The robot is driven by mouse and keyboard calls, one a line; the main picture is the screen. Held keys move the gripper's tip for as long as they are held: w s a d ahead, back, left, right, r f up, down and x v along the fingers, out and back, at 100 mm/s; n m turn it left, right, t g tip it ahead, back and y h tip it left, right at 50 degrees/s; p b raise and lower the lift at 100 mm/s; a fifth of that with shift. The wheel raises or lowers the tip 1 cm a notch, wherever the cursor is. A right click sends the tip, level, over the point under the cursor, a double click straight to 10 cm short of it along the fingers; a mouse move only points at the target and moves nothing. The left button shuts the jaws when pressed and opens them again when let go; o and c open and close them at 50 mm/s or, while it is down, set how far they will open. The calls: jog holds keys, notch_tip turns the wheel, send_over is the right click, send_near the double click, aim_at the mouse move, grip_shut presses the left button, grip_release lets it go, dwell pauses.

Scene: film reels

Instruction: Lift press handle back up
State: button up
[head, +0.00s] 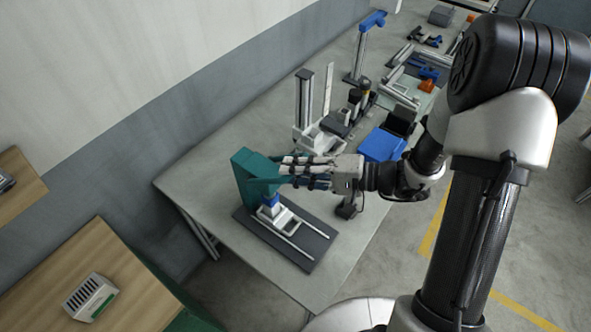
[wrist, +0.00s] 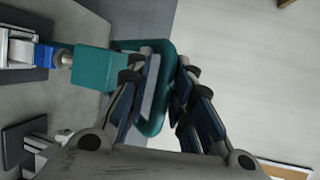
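The press (head: 247,180) has a teal body and stands on a dark base plate at the near left part of the grey table. A blue block (head: 268,204) sits under its head, above a white frame (head: 282,222). In the wrist view, the teal body (wrist: 92,68) lies ahead and left of my fingers. My gripper (head: 287,170) reaches the press from the right, fingers beside its teal parts. In the wrist view, my fingertips (wrist: 175,58) are apart, with teal showing in the gap.
A grey stand (head: 304,98), a blue box (head: 382,145) and a blue-topped post (head: 361,48) stand farther along the table. A wooden desk (head: 60,270) with a grey-white device (head: 91,297) is at lower left. The wall lies behind the press.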

grip_shut()
jog(key=shift+r, duration=0.1)
jog(key=shift+w+a+r+p, duration=0.2)
jog(key=shift+a+r+p, duration=0.15)
jog(key=shift+r+p, duration=0.25)
jog(key=w+a+r+m+g+h+p, duration=0.2)
jog(key=w+a+r+g+h+p, duration=0.1)
jog(key=a+p, duration=0.5)
jog(key=w+r+h, duration=0.1)
jog(key=w+h, duration=0.1)
jog(key=w, duration=0.1)
jog(key=shift+w+r+h, duration=0.2)
jog(key=shift+r+h, duration=0.2)
